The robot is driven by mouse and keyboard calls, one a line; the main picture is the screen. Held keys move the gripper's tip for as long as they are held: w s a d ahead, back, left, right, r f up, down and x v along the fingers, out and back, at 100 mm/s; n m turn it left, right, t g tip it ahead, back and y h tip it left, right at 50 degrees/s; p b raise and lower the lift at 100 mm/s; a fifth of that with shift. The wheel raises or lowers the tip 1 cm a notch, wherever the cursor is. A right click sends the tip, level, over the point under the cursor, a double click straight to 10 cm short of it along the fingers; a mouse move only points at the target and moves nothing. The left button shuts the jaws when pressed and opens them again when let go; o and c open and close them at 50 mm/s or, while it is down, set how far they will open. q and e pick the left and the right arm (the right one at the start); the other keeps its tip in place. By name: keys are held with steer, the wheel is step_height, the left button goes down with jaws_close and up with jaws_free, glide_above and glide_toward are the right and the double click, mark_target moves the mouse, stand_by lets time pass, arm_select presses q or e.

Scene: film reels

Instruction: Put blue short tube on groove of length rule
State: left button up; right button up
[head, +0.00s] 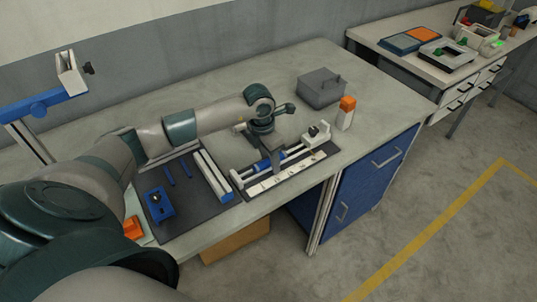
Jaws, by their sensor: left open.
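The length rule (284,175) is a long pale strip with dark marks on a dark base near the table's front edge, with a raised rail and end blocks behind it. A short blue piece (263,163), apparently the blue short tube, lies along the rail at its left part, partly behind my gripper. My left gripper (277,164) points down over the rail, open, right by the blue piece's right end. Whether it touches the piece cannot be told. Two thin blue rods (170,175) lie on the dark mat to the left. My right gripper is not in view.
The dark mat (205,215) also holds a blue block (158,207) and white bars (214,175). A grey box (321,88) and an orange-topped white bottle (346,113) stand behind and right of the rule. The table's back middle is clear.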

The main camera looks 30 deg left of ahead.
mark_target(265, 161)
arm_select(q)
step_height(265, 161, up, 12)
steer(key=s+a+b, duration=0.1)
steer(key=b, duration=0.3)
steer(key=shift+a+r, duration=0.2)
stand_by(1.1)
stand_by(0.9)
stand_by(1.0)
steer(key=shift+o, duration=0.7)
